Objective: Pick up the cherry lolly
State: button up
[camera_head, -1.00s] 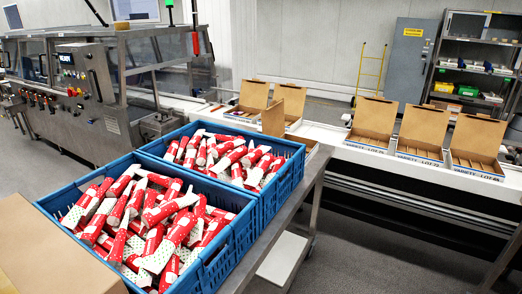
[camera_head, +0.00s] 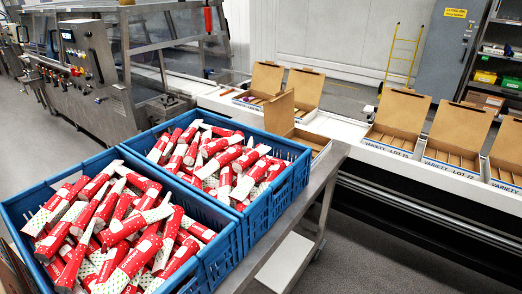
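Red wrapped lollies with white ends fill two blue crates. The near crate (camera_head: 219,244) is at the lower left and holds a heap of lollies (camera_head: 115,232). The far crate (camera_head: 262,213) stands against it, up and to the right, and holds more red lollies (camera_head: 222,163). Red is the only lolly colour I see in the crates; the print is too small to read a flavour. My gripper is not in view.
A metal table (camera_head: 310,195) carries the crates. Behind it, a white conveyor ledge (camera_head: 345,130) bears several open cardboard boxes, including one labelled VARIETY (camera_head: 392,135). A steel machine (camera_head: 110,80) stands at back left. Grey floor (camera_head: 375,260) is clear at lower right.

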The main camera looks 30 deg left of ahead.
aim_at(253, 154)
jog(key=i, duration=3.1)
jog(key=u, duration=1.95)
